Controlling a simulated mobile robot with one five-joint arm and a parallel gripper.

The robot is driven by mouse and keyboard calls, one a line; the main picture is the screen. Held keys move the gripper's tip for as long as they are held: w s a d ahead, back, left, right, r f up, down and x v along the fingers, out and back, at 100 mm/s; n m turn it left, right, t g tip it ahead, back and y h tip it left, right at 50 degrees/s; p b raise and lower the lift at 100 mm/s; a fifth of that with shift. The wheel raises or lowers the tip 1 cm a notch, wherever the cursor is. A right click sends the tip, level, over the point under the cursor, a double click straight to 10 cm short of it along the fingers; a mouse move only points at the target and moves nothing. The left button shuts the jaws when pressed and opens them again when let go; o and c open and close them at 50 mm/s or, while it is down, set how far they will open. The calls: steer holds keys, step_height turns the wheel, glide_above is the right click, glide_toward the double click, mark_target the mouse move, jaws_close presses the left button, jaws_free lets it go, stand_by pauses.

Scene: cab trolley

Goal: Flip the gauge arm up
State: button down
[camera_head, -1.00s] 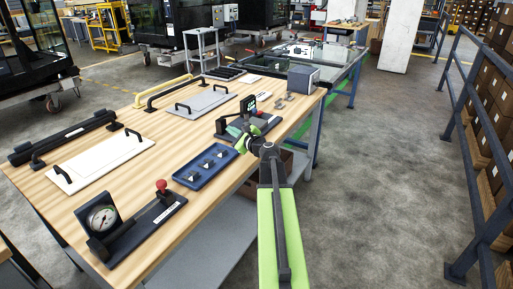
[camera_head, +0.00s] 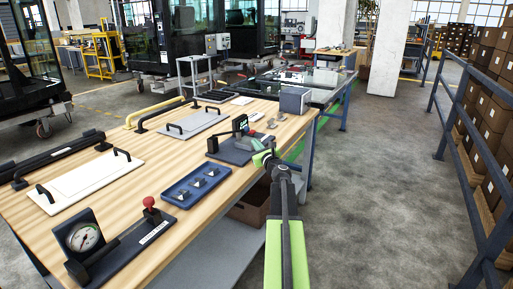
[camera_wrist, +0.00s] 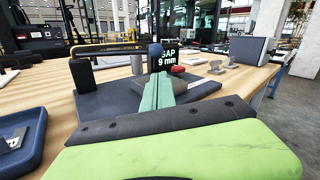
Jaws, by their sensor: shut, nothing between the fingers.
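The dark gauge fixture (camera_head: 228,152) sits near the right edge of the wooden bench, with a small display (camera_head: 240,123). In the wrist view the display (camera_wrist: 167,58) reads "GAP 9 mm". A dark post (camera_wrist: 80,76) stands at the fixture's left, and a dark rounded knob (camera_wrist: 155,49) shows in front of the display. A thin bar runs between them at knob height; I cannot tell if it is the gauge arm or a handle behind. My gripper (camera_head: 264,157) is shut and empty, over the fixture's near right side. It also shows in the wrist view (camera_wrist: 158,88).
A blue tray (camera_head: 172,199) of small parts lies left of the fixture. A dial gauge (camera_head: 82,237) with a red-knobbed base stands nearer. A grey box (camera_head: 295,100) stands farther back. Floor right of the bench is clear up to the railing (camera_head: 462,170).

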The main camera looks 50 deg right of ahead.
steer(key=x, duration=0.6)
steer(key=shift+w, duration=0.1)
